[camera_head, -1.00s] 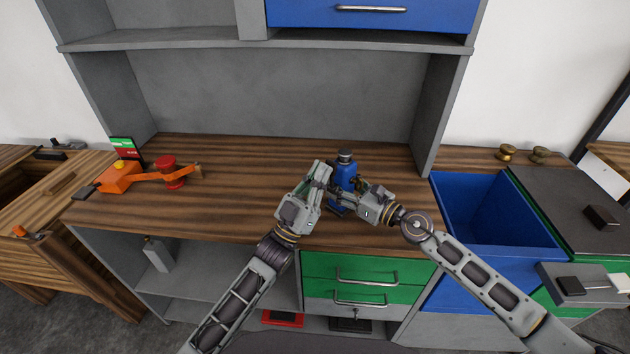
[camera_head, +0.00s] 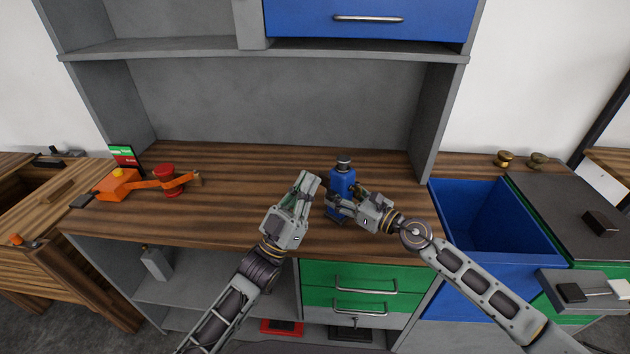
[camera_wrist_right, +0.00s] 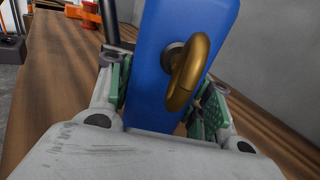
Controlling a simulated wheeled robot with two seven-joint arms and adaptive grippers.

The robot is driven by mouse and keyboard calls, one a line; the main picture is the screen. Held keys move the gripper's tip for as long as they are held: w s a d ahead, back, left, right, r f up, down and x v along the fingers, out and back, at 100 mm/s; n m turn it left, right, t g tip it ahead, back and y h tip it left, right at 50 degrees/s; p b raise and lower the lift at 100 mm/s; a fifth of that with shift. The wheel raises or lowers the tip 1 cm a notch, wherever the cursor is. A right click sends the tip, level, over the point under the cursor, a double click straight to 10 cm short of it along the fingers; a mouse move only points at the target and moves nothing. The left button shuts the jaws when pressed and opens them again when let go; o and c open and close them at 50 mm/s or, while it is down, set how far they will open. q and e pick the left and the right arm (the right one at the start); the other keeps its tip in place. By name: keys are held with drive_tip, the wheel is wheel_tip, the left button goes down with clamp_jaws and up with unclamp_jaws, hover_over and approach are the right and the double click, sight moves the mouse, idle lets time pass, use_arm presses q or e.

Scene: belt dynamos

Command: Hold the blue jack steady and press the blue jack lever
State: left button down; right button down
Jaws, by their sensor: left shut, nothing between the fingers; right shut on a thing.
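The blue jack (camera_head: 341,182) stands upright on the wooden workbench in the head view, with a dark cap on top. My right gripper (camera_head: 336,201) is shut on the lower body of the blue jack from the right. In the right wrist view the blue jack (camera_wrist_right: 178,95) fills the space between the green finger pads, and a brass hook (camera_wrist_right: 190,72) sticks out of its face. A dark rod (camera_wrist_right: 108,22) beside the jack may be its lever; I cannot tell. My left gripper (camera_head: 308,184) is shut and empty, just left of the jack and apart from it.
On the wooden workbench (camera_head: 240,180), an orange device (camera_head: 118,184) with a red knob (camera_head: 167,180) stands at the left. A blue bin (camera_head: 485,215) is at the right. Grey cabinet walls rise behind. The bench between the orange device and my left gripper is clear.

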use_arm(q)
drive_tip(key=s+a+f, duration=0.4)
drive_tip(key=s+a, duration=0.1)
drive_tip(key=s, duration=0.1)
drive_tip(key=shift+s+f, duration=0.3)
drive_tip(key=shift+f, duration=0.1)
idle(0.8)
drive_tip(key=f, duration=0.3)
drive_tip(key=s+f, duration=0.1)
drive_tip(key=f, duration=0.1)
drive_tip(key=shift+a+f, duration=0.2)
drive_tip(key=shift+a, duration=0.2)
drive_tip(key=shift+w+r, duration=0.1)
drive_tip(key=w+d+f+x, duration=0.1)
drive_tip(key=f+x, duration=0.1)
drive_tip(key=x, duration=1)
drive_tip(key=shift+w+d+r, duration=0.2)
drive_tip(key=shift+w+d, duration=0.1)
drive_tip(key=shift+w, duration=0.15)
